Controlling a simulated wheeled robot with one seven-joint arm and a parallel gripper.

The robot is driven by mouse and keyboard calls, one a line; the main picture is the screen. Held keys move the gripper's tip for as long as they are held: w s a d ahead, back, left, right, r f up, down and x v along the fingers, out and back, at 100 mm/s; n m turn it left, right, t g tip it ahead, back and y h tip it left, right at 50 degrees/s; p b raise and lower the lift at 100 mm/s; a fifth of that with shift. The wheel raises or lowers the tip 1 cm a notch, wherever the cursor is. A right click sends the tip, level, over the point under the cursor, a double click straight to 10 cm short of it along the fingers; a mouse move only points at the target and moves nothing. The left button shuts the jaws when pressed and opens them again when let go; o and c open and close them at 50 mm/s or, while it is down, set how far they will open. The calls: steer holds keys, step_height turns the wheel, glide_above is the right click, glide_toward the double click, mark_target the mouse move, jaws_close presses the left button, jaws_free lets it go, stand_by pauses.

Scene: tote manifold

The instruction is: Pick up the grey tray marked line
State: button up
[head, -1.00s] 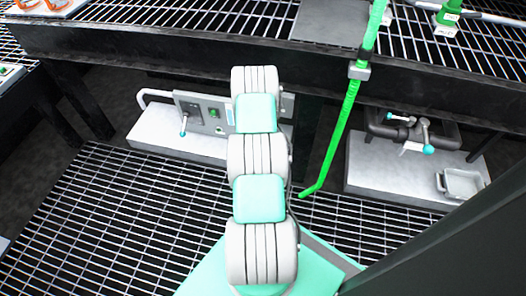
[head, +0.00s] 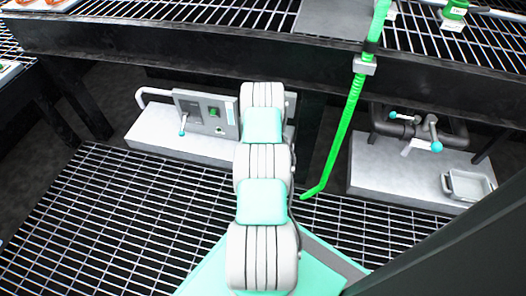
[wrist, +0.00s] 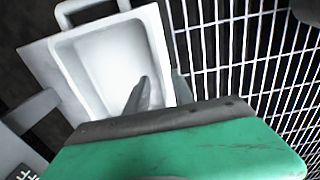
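In the wrist view a pale grey tray (wrist: 97,62) with a raised rim and a loop handle (wrist: 92,8) lies close below my gripper (wrist: 160,92). One dark finger reaches over the tray's inside. The other shows just outside its right wall, so the fingers look open with the wall between them. Whether they touch it I cannot tell. In the head view my arm hides my gripper and whatever lies beneath it. Another small grey tray (head: 467,187) sits on the right-hand plinth. No line marking is readable on either tray.
A left plinth (head: 160,135) bears a control panel (head: 208,113). The right plinth (head: 395,170) carries dark pipes with a valve (head: 432,133). A dark beam (head: 200,50) crosses above. Floor grating (head: 120,210) is clear at left.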

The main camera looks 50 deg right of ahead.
steer(key=shift+f, duration=0.45)
steer(key=shift+c, duration=0.3)
jaws_close()
stand_by(0.9)
